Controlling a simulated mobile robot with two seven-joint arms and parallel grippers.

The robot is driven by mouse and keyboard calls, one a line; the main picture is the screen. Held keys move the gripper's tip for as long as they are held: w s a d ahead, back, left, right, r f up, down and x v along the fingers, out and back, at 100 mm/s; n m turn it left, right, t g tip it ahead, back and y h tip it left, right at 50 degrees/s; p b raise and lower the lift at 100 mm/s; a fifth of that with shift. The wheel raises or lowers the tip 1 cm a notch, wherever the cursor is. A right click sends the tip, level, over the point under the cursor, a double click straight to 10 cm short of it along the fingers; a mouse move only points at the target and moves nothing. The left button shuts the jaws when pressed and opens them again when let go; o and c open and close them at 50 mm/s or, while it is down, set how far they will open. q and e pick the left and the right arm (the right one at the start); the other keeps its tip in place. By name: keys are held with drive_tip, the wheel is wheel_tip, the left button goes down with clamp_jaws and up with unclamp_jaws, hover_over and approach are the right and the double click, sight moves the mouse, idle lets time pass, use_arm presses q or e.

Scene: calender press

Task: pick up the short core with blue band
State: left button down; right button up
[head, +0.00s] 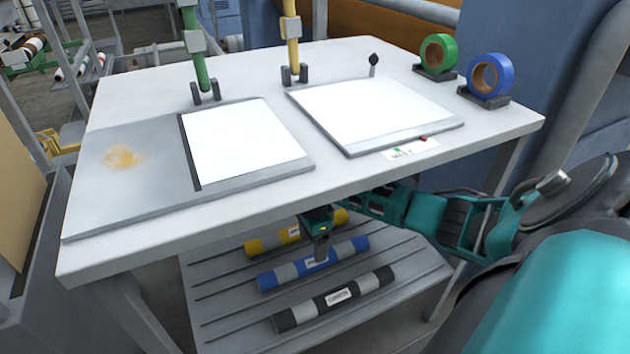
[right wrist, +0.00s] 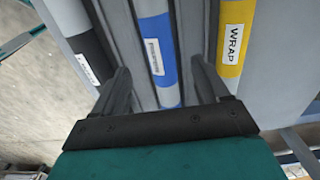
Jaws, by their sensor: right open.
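The core with blue bands (head: 280,278) lies on the slatted lower shelf, between a yellow-banded and a black-banded core. It is blue and grey with a small white label. In the right wrist view, the blue-banded core (right wrist: 155,30) runs between the two spread fingers of the right gripper (right wrist: 165,85), which is open and empty. I cannot tell whether the fingertips reach down beside the core. My left gripper is not in view.
The yellow-banded core (head: 262,245) lies behind and the black-banded core (head: 310,308) in front, on the grey shelf (head: 225,320). The white tabletop (head: 245,215) overhangs my right arm closely. Green (head: 438,52) and blue (head: 490,75) tape rolls stand on top.

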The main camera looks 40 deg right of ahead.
wheel_tip(320, 180, down, 2)
drive_tip(key=shift+f+b, duration=0.15)
drive_tip(key=shift+b, duration=0.2)
wheel_tip(320, 180, down, 4)
drive_tip(key=b, duration=0.2)
drive_tip(key=shift+d+f+b, duration=0.1)
drive_tip(key=shift+f+b, duration=0.15)
drive_tip(key=shift+b, duration=0.15)
drive_tip(key=shift+f, duration=0.25)
drive_tip(key=shift+r, duration=0.1)
drive_tip(key=shift+c, duration=0.3)
drive_tip(key=c, duration=0.3)
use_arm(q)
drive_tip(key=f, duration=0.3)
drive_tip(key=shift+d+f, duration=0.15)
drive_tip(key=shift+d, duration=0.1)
use_arm(e)
drive_tip(key=c, duration=0.8)
